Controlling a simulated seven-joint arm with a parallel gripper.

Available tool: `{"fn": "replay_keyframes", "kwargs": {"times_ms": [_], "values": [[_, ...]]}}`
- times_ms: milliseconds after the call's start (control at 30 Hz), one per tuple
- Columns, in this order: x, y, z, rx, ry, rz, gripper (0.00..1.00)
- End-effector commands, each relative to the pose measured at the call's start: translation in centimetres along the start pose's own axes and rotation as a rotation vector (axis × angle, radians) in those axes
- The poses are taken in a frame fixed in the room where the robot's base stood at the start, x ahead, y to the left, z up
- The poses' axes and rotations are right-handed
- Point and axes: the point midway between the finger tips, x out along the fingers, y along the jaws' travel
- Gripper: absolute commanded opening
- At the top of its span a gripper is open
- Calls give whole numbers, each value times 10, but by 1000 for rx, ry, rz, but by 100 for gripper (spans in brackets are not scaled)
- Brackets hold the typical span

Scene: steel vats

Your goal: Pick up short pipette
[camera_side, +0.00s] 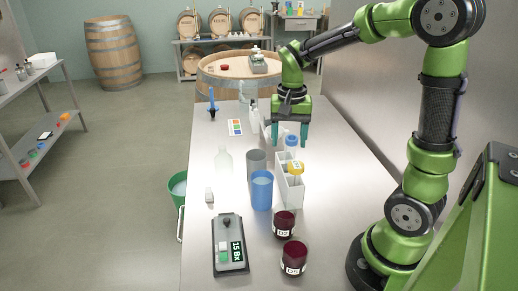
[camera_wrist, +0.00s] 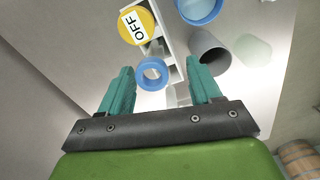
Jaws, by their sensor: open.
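My gripper (camera_side: 290,137) is open, pointing down over the white rack (camera_side: 293,191) on the steel table. A blue-topped piece (camera_side: 291,142) at the far end of the rack shows between the fingertips in the side view. In the wrist view its round blue top (camera_wrist: 152,73) with a hole lies ahead of my open gripper (camera_wrist: 158,72), between the finger lines; contact is not visible. I cannot tell which of these is the short pipette.
A blue cup (camera_side: 262,191) and grey cup (camera_side: 256,162) stand left of the rack. Two dark red jars (camera_side: 284,224) and a scale-like device (camera_side: 230,245) are in front. A pale bottle (camera_side: 224,161) stands left. The table's right side is clear.

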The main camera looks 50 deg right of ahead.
Motion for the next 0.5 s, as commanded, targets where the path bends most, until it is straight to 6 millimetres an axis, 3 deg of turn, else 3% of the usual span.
{"fn": "replay_keyframes", "kwargs": {"times_ms": [300, 500], "values": [[44, 7, 3, 0, -4, 3, 64], [49, 7, 3, 1, -2, 0, 64]]}}
